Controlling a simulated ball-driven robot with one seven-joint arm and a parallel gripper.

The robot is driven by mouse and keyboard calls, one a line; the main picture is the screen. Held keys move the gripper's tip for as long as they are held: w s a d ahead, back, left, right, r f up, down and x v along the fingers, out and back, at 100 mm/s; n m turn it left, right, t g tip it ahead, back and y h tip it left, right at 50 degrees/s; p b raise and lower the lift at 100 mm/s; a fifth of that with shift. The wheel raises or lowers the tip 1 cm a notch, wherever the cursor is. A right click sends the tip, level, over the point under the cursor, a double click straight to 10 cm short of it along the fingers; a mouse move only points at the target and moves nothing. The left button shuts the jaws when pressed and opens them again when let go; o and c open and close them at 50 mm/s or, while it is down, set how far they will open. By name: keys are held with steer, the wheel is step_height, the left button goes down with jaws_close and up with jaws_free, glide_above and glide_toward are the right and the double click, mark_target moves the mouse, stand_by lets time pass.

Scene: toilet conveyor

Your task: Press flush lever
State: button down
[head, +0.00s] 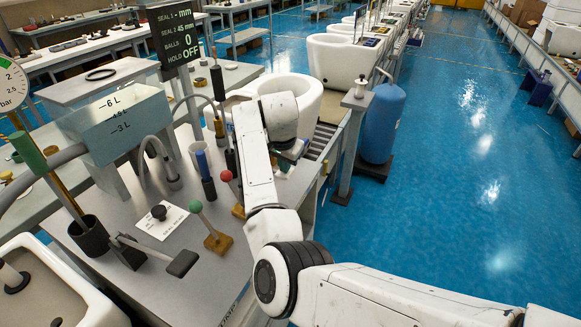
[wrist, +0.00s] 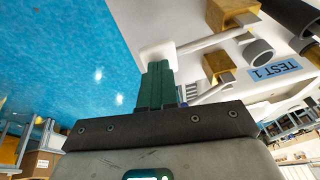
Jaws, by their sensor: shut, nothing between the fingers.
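My gripper (head: 284,167) hangs low over the right edge of the grey bench, left of the conveyor. In the wrist view its green fingers (wrist: 155,86) are shut together and empty. A white rounded end (wrist: 157,54) on a pale rod is just beyond the fingertips; touching or apart, I cannot tell. A red-knobbed lever (head: 226,176) and a green-knobbed lever (head: 196,207) stand on brass blocks on the bench, left of my gripper. No label shows which is the flush lever.
A white toilet bowl (head: 291,90) stands behind my gripper on the conveyor (head: 320,140). A blue tank (head: 381,122) stands on the floor at right. A clear water tank (head: 117,122) and a black pedal (head: 183,263) are on the left. The blue floor at right is open.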

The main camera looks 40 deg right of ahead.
steer(key=f+t, duration=0.1)
steer(key=s+f+t, duration=0.1)
steer(key=f, duration=0.1)
steer(key=shift+s+d+y, duration=0.1)
steer(key=shift+d+y, duration=0.1)
steer(key=shift+y, duration=0.2)
steer(key=shift+s+f, duration=0.1)
steer(key=shift+f, duration=0.9)
steer(key=shift+s, duration=0.1)
steer(key=shift+d+r+p, duration=0.1)
steer(key=shift+r+p, duration=0.5)
steer(key=shift+p, duration=0.05)
steer(key=r+p, duration=0.3)
steer(key=r, duration=0.1)
steer(key=shift+s+d, duration=0.15)
steer(key=shift+s, duration=0.15)
steer(key=b, duration=0.2)
glide_toward(289, 174)
steer(key=s+r, duration=0.1)
steer(key=r, duration=0.1)
steer(key=shift+s+d+r, duration=0.25)
steer(key=shift+s+r, duration=0.05)
steer(key=shift+s, duration=0.1)
